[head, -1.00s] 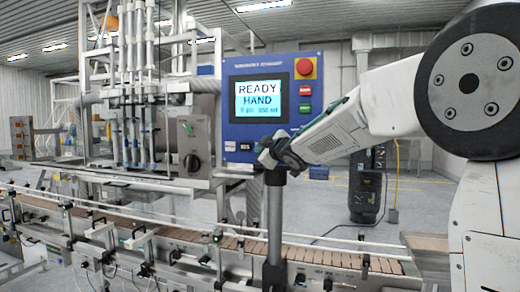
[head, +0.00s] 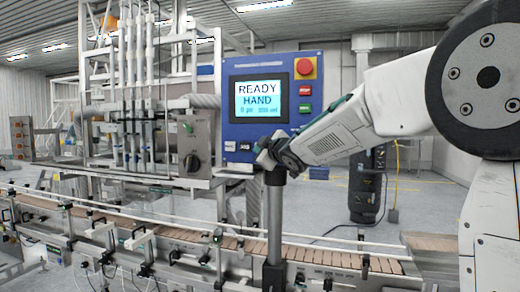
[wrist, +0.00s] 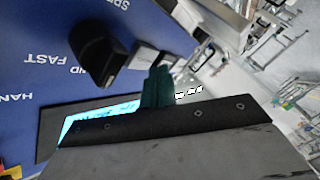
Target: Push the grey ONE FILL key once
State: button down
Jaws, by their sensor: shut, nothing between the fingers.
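The blue control panel (head: 238,130) has two small keys under its screen. The lighter, greyish key (head: 229,146) is on the left and a darker key (head: 244,146) is beside it. Their lettering is too small to read, so I cannot tell for sure which is ONE FILL. My gripper (head: 262,150) is just right of the keys in the head view. In the wrist view its teal fingertips (wrist: 158,80) are shut and empty, close to the two key blocks (wrist: 146,56). The fingers partly cover them; contact cannot be told.
A black knob (wrist: 93,48) sticks out of the panel close beside the fingers. The screen (head: 262,100) reads READY HAND. A red stop button (head: 306,67) and red and green keys (head: 305,107) are at the right. The conveyor (head: 240,245) runs below.

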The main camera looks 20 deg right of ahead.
jog(key=shift+s+a, duration=0.75)
jog(key=shift+s, duration=0.3)
jog(key=shift+s+a, duration=0.75)
jog(key=shift+s, duration=0.25)
jog(key=s+d+f+m+g+h, duration=0.2)
jog(key=f, duration=0.3)
jog(key=s+d+f+m+g+h, duration=0.2)
jog(key=s+d+f+m+g, duration=0.1)
jog(key=f, duration=0.3)
jog(key=s+d+f+m+g, duration=0.25)
jog(key=s+f+g, duration=0.2)
jog(key=s, duration=0.65)
jog(key=s+a+f+m+g, duration=0.1)
jog(key=s+f+g, duration=0.1)
jog(key=s, duration=0.8)
jog(key=s+a+f+m+g, duration=0.1)
jog(key=s+f+m+g, duration=0.1)
jog(key=s, duration=0.8)
jog(key=s+a+f+m+g+y, duration=0.1)
jog(key=s+a+f+g, duration=0.1)
jog(key=s, duration=0.8)
jog(key=shift+s+f, duration=0.25)
jog(key=shift+f, duration=0.55)
